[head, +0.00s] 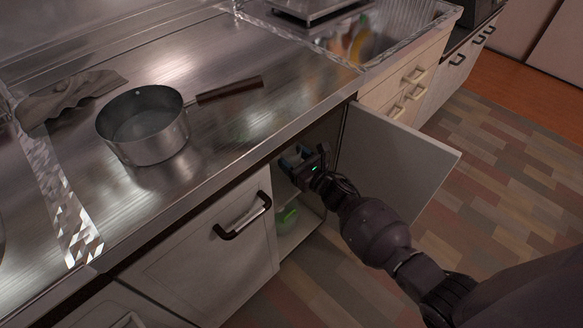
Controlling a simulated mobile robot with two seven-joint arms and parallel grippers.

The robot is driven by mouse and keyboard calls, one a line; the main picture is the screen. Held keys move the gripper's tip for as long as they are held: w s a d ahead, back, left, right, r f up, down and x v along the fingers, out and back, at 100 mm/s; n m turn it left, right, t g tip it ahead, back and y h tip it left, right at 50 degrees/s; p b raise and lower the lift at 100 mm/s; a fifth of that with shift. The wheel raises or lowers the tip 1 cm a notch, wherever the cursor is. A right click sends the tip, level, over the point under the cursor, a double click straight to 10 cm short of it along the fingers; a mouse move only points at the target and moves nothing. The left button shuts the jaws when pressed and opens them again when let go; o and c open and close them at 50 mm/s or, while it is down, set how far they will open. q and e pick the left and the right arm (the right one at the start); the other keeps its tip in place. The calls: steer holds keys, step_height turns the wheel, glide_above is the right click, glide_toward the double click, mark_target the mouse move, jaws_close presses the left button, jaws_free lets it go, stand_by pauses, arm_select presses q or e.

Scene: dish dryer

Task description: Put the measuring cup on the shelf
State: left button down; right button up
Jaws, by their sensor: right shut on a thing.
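My right gripper (303,160) reaches in from the lower right to the open cabinet under the counter. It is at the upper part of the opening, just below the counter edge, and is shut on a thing. The held thing is mostly hidden and too small to make out clearly; it is likely the measuring cup. The cabinet shelf (298,236) shows low in the opening, with a green object (287,219) on it, partly hidden by the cabinet front. My left gripper is not in view.
The cabinet door (398,160) stands open to the right of my right gripper. A metal saucepan (150,140) and a crumpled grey cloth (65,98) lie on the counter (225,130). A sink (390,25) is at the back right.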

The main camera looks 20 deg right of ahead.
step_height(320, 180, down, 4)
steer(key=shift+s+r+b, duration=0.1)
steer(key=shift+s+b, duration=0.05)
steer(key=shift+b, duration=0.4)
steer(key=shift+f, duration=0.35)
steer(key=shift+w+a+r, duration=0.1)
steer(key=shift+w+r, duration=0.1)
steer(key=shift+w, duration=0.1)
steer(key=shift+f+b, duration=0.35)
steer(key=shift+b, duration=0.05)
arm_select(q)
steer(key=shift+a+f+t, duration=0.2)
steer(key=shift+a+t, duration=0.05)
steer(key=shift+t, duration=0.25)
arm_select(e)
steer(key=o, duration=1.2)
steer(key=shift+r, duration=0.1)
steer(key=shift+c, duration=0.2)
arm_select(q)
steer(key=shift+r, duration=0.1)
arm_select(e)
steer(key=shift+r, duration=0.1)
steer(key=shift+r, duration=0.25)
arm_select(q)
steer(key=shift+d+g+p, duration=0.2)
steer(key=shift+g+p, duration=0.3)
steer(key=shift+p, duration=0.7)
arm_select(e)
steer(key=v, duration=1.2)
